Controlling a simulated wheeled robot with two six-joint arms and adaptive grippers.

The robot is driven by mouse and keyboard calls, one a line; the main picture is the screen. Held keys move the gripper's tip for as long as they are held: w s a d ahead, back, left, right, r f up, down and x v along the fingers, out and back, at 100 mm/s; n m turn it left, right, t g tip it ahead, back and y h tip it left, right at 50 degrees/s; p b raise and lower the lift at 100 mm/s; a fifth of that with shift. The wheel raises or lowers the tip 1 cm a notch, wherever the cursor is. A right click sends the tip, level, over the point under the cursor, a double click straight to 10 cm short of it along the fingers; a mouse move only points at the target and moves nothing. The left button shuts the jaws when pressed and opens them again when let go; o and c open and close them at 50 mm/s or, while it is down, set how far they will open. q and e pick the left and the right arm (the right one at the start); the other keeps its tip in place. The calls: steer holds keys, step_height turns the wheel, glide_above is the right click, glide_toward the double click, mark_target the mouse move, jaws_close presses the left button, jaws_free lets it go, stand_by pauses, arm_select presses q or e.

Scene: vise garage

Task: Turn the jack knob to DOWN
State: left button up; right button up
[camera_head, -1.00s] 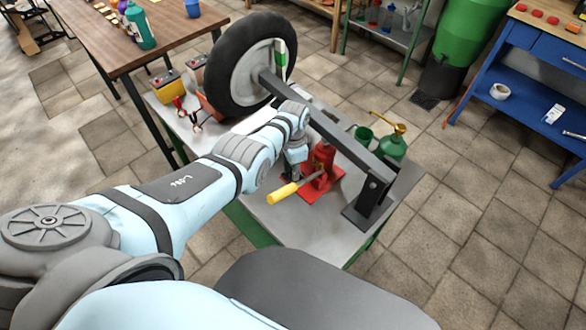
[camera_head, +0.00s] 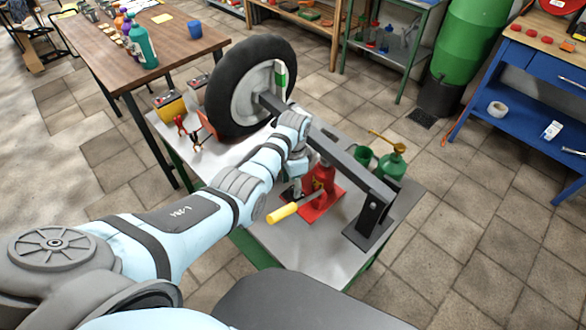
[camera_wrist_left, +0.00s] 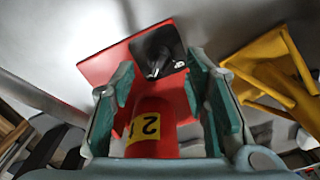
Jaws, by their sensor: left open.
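The red jack (camera_head: 322,183) stands on the grey table under the dark beam, its yellow-tipped handle (camera_head: 283,213) pointing front left. My left gripper (camera_head: 295,188) points down just left of the jack body. In the left wrist view its two teal fingers (camera_wrist_left: 162,78) are open. The jack's red body (camera_wrist_left: 150,125) with a yellow label shows between and below them. A black plate with a small metallic knob (camera_wrist_left: 155,65) sits on the red base just beyond the fingertips. The knob's setting is too small to read. My right gripper is not in view.
A wheel (camera_head: 243,88) is mounted on the dark beam (camera_head: 345,152), close beside my left wrist. A green oil can (camera_head: 392,162) stands behind the beam. Battery clamps lie at the table's left. A yellow object (camera_wrist_left: 280,75) is right of the fingers. The table's front is clear.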

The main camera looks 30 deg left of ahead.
arm_select(q)
step_height(320, 180, up, 9)
steer(key=shift+r, duration=0.15)
stand_by(0.4)
